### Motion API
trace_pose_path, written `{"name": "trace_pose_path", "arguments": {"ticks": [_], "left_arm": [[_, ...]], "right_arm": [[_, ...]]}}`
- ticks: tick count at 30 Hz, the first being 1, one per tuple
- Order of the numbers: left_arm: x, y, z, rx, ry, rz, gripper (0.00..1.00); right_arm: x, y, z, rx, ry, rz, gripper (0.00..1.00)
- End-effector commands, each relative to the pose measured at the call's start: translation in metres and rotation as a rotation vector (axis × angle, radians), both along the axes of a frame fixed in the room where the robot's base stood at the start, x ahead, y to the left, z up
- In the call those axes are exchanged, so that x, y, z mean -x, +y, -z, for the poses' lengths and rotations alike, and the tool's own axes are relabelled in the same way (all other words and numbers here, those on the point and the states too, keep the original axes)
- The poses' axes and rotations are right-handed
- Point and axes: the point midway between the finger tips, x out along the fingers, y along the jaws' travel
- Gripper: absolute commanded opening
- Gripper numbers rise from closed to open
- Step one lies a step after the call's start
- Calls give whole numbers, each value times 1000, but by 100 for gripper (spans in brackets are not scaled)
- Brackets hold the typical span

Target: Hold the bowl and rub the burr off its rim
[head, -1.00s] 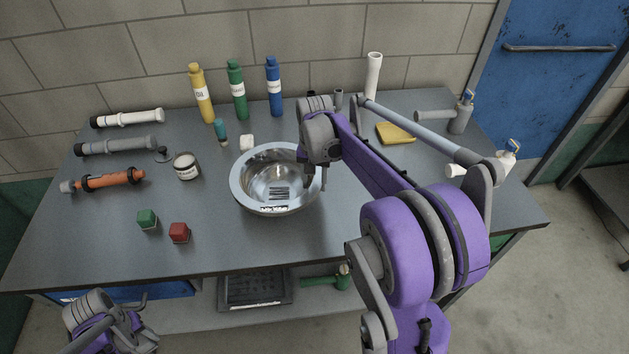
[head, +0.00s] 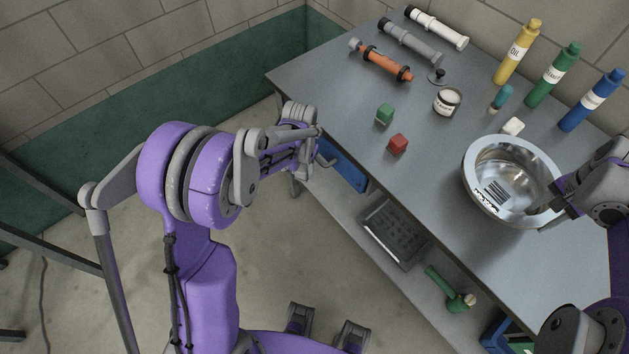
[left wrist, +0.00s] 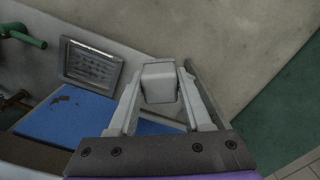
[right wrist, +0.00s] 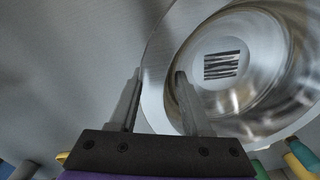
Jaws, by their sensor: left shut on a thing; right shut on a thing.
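The shiny metal bowl (head: 478,195) stands upright on the grey bench, with a dark striped patch inside it. I cannot make out a burr on its rim. My right gripper (head: 546,207) is shut on the bowl's right rim. In the right wrist view the fingers (right wrist: 156,85) straddle the rim, one inside and one outside.
Tall bottles stand behind. A dark tray (head: 394,234) is on the lower shelf.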

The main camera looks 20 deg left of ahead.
Motion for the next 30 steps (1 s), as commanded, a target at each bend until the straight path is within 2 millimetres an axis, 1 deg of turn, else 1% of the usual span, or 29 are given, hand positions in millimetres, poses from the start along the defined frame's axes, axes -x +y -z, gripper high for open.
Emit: {"name": "trace_pose_path", "arguments": {"ticks": [1,3,5,6,9,13,15,17,20,22,25,26,27,29,30], "left_arm": [[-16,14,-11,-1,0,8,5],[-39,31,-30,0,-1,35,5],[-56,44,-48,1,-1,61,5],[-68,52,-59,0,-2,80,5],[-93,66,-89,1,-2,130,5],[-121,70,-126,2,-3,192,5],[-136,63,-143,2,-4,222,5],[-148,52,-157,3,-4,248,5],[-168,19,-178,3,-5,284,5],[-177,-10,-188,3,-6,300,5],[-183,-56,-199,5,-7,317,5],[-184,-70,-202,5,-7,322,5],[-184,-90,-206,5,-7,327,5],[-182,-119,-213,5,-8,335,5],[-179,-139,-217,5,-8,341,5]], "right_arm": [[1,0,1,1,5,-2,0],[1,0,1,1,5,-2,0],[1,0,1,1,5,-2,0],[1,0,1,1,5,-2,0],[1,0,1,1,5,-2,0],[1,0,1,1,4,-2,0],[1,0,1,1,4,-2,0],[1,0,1,1,4,-2,0],[1,0,1,1,4,-3,0],[1,0,1,1,4,-3,0],[1,0,1,1,4,-2,0],[1,0,1,1,4,-2,0],[1,0,1,1,4,-2,0],[1,0,1,1,4,-2,0],[1,0,1,1,4,-2,0]]}}
